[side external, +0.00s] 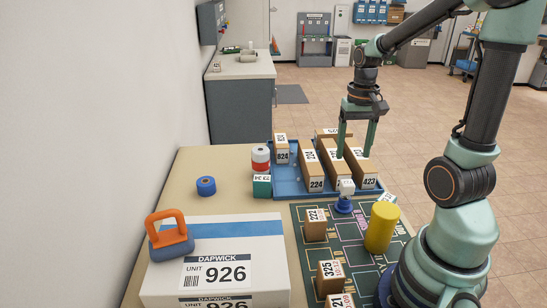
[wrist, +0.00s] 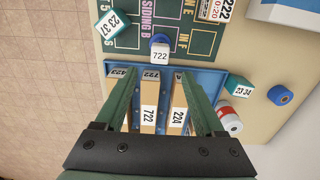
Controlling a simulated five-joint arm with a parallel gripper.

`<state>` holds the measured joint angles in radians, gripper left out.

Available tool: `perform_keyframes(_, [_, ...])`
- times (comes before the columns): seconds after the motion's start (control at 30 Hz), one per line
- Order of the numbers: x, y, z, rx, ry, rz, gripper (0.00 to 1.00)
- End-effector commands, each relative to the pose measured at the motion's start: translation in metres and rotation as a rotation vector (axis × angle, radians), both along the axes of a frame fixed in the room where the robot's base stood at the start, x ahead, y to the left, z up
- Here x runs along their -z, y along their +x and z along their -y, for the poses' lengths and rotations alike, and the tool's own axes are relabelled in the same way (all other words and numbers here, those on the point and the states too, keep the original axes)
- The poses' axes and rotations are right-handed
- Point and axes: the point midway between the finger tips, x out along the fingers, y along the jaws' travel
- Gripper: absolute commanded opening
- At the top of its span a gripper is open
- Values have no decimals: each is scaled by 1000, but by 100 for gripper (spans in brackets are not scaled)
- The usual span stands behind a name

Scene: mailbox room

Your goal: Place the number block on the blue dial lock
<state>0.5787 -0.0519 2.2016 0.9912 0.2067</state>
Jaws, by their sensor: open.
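My gripper (side external: 356,152) is open and empty above the blue tray (side external: 285,180). In the wrist view my gripper (wrist: 153,82) has its fingers spread above a long tan block marked 722 (wrist: 148,100), with a block marked 224 (wrist: 176,98) near the right finger. The side view also shows block 224 (side external: 308,160) and the 722 block (side external: 332,164), its number partly hidden by a white cube. The blue dial lock (side external: 343,206) stands beside the tray; in the wrist view the blue dial lock (wrist: 160,38) is partly covered by a white cube marked 722 (wrist: 160,51).
Block 423 (side external: 360,172) and block 824 (side external: 281,150) are also in the tray. A yellow cylinder (side external: 382,227) and tan blocks stand on the dark mat (side external: 350,250). A large box marked 926 (side external: 220,255), a blue roll (side external: 206,186) and a red-and-white roll (side external: 261,157) are at left.

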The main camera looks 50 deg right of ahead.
Motion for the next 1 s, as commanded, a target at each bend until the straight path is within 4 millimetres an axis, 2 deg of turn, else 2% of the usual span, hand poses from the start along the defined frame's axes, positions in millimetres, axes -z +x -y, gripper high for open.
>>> perform_keyframes(0.17, [-15,1,-1,-6,-3,4,71])
perform_keyframes(0.27, [-23,6,-13,-57,-19,30,71])
perform_keyframes(0.37, [-36,15,-38,-170,-55,93,71])
perform_keyframes(0.5, [-58,24,-88,-389,-115,219,71])
perform_keyframes(0.7, [-79,24,-147,-650,-171,384,71])
perform_keyframes(0.83, [-85,21,-167,-740,-188,447,71])
perform_keyframes(1.0, [-87,20,-174,-774,-193,467,71])
